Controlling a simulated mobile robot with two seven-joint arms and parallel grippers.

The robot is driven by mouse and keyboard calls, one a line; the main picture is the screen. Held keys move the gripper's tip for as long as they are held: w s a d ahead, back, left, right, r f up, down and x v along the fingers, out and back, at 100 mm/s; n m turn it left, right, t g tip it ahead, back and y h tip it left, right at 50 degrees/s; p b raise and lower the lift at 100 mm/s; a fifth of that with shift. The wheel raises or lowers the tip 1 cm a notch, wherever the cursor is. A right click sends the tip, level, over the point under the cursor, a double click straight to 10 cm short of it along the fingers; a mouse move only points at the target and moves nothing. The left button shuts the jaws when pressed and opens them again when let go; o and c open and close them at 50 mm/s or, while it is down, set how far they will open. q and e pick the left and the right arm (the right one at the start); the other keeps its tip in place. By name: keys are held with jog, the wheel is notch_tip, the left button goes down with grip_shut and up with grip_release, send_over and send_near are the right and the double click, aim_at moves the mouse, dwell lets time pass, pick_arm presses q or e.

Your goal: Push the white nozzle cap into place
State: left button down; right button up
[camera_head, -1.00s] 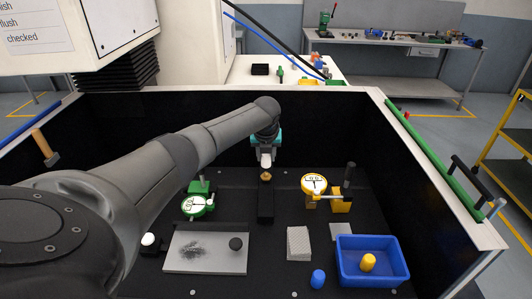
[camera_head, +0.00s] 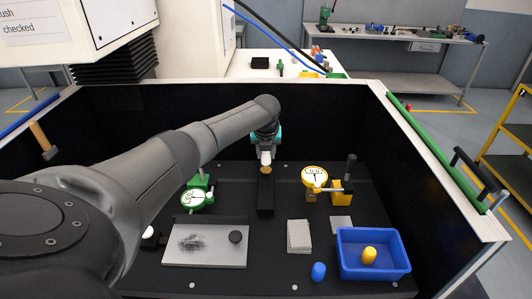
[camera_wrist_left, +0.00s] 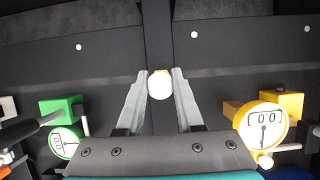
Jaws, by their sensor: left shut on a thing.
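The white nozzle cap (camera_wrist_left: 160,85) sits between the two grey fingertips of my left gripper (camera_wrist_left: 159,80) in the left wrist view. My left gripper (camera_head: 265,160) is shut on it and points down in the head view. Directly below is a brass-coloured nozzle (camera_head: 266,170) at the far end of a black block (camera_head: 265,198). The cap is right at the top of the nozzle; I cannot tell whether it is seated. The wrist view looks from above, and the cap hides most of the nozzle. My right gripper is not in view.
A green dial gauge (camera_head: 195,197) stands left of the block and a yellow dial gauge (camera_head: 315,178) right of it. In front are a grey plate (camera_head: 210,258), a mesh-like pad (camera_head: 299,236), a blue bin (camera_head: 347,270) and a blue cap (camera_head: 318,271). Black walls enclose the work area.

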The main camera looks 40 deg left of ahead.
pick_arm(q)
jog(key=shift+f+b, duration=0.85)
jog(key=shift+f, duration=0.45)
jog(key=shift+c, duration=2.3)
grip_release()
jog(key=shift+r, duration=0.15)
jog(key=shift+s+d+r+p, duration=0.2)
jog(key=shift+r+p, duration=0.15)
jog(key=shift+r, duration=0.3)
jog(key=p+v, duration=0.2)
jog(key=v, duration=1.1)
jog(key=shift+r, duration=0.3)
jog(key=shift+s+d, duration=0.1)
jog(key=shift+s, duration=0.05)
